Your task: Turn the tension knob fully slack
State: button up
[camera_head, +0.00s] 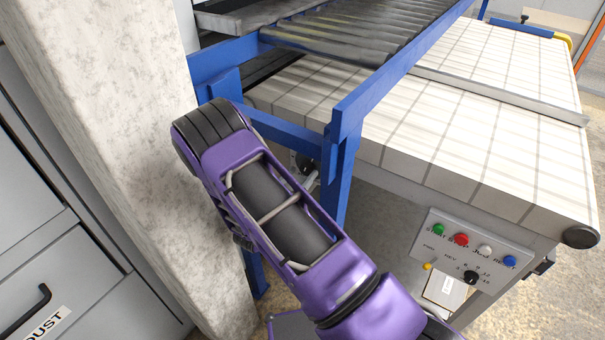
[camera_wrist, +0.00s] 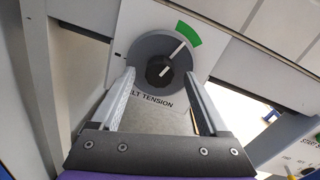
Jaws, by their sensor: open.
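In the wrist view the tension knob (camera_wrist: 159,70) is a round grey dial with a dark centre on a light plate. A white line on its face points up and right, toward a green arc (camera_wrist: 187,36) on the plate. The label "BELT TENSION" below it is partly hidden by my left finger. My gripper (camera_wrist: 160,75) is open, with one fingertip at each lower side of the dial and nothing held. I cannot tell whether the fingertips touch it. In the head view my purple arm hides the gripper.
A blue frame post (camera_head: 338,165) stands close beside my arm, under the rollers (camera_head: 365,30). A concrete pillar (camera_head: 110,130) is at left. A control panel (camera_head: 470,245) with coloured buttons and a black selector is on the right, below the white tiled belt (camera_head: 470,110).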

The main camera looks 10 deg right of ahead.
jog(key=shift+x, duration=0.8)
grip_shut()
